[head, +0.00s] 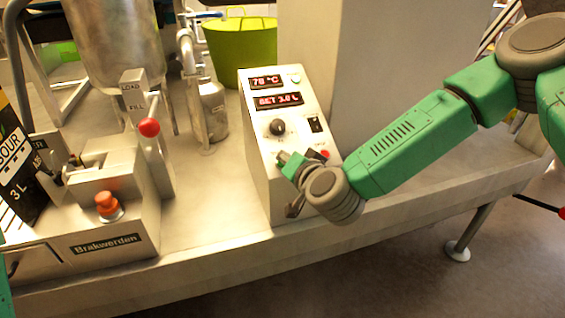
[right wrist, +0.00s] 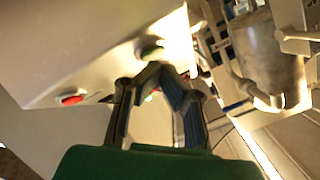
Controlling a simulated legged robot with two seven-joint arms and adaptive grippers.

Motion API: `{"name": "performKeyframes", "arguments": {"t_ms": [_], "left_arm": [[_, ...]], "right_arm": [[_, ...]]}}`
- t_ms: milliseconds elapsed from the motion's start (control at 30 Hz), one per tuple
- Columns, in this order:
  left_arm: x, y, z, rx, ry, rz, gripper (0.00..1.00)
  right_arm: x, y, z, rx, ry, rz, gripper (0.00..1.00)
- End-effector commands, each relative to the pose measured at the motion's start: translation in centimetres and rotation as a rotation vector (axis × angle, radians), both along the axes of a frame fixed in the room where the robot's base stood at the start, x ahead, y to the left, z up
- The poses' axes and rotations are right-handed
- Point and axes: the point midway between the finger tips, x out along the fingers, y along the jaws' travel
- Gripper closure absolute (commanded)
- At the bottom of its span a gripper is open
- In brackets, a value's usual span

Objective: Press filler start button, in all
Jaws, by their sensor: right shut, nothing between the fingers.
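The filler's control box (head: 257,160) stands on the steel bench with two red-lit displays, a black knob (head: 277,127), a black switch (head: 314,124) and a red button (head: 324,154) low on its face. My right gripper (head: 283,157) is at the lower left of this face and hides part of it. In the right wrist view its fingertips (right wrist: 160,72) meet, shut and empty, just below a green button (right wrist: 151,50). I cannot tell whether they touch it. The red button (right wrist: 72,99) shows to the left there.
A filling unit labelled Brakwerden (head: 108,245) with a red-knobbed lever (head: 149,127) and an orange-red button (head: 107,203) stands left. A steel tank (head: 115,45), metal bottle (head: 213,108) and green bucket (head: 240,40) are behind. Bare bench lies between unit and control box.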

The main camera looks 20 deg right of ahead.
Motion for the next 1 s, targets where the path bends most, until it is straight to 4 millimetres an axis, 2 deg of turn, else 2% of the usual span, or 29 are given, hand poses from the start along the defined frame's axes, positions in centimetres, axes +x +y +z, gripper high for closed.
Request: {"name": "performKeyframes", "arguments": {"t_ms": [1000], "left_arm": [[0.01, 0.0, -0.19, 0.0, 0.0, 0.0, 0.44]], "right_arm": [[0.29, 0.01, -0.57, 0.0, 0.001, 0.0, 1.0]]}}
